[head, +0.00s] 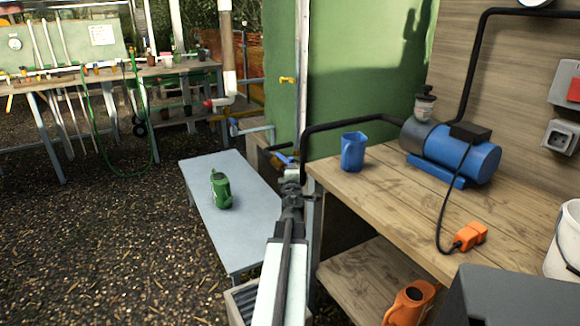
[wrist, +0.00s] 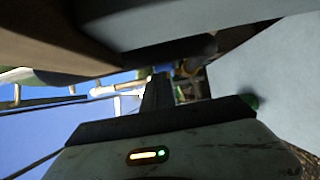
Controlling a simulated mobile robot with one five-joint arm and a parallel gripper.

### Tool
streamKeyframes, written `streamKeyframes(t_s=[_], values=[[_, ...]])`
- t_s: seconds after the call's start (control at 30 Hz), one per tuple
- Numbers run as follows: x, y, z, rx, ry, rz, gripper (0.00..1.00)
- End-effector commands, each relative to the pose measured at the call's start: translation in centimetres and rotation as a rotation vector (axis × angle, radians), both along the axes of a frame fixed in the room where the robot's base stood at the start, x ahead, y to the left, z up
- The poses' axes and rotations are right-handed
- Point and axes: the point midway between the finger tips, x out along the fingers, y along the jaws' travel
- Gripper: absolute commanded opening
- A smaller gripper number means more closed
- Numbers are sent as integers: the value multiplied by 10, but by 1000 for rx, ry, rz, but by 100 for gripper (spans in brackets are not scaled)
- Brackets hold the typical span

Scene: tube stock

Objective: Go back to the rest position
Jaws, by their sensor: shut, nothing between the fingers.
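My gripper (head: 291,188) is at the end of my outstretched arm, near the middle of the head view. It is shut and empty. It appears over the gap between the low grey table (head: 258,235) and the wooden workbench (head: 400,200). In the wrist view the dark fingers (wrist: 158,92) show at the centre, with nothing held. A green can (head: 221,190) stands on the grey table to the left, apart from the gripper. A blue jug (head: 353,152) stands on the workbench to the right, also apart from it.
A white pipe (head: 226,55) with taps stands behind. The gravel floor (head: 110,235) at left is clear.

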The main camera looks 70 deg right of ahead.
Motion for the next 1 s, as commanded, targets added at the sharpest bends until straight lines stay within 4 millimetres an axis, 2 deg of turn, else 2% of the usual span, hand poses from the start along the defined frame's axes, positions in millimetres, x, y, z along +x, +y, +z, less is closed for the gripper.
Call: streamKeyframes(t_s=[0.03,0.2,0.77,0.87,0.97,1.0], values=[[-4,15,0,0,0,3,0],[-8,38,-1,-1,1,13,0],[-3,41,-1,-1,1,21,0],[34,54,-1,-1,1,72,0],[104,83,-1,-2,1,171,0],[136,99,-1,-2,1,218,0]])
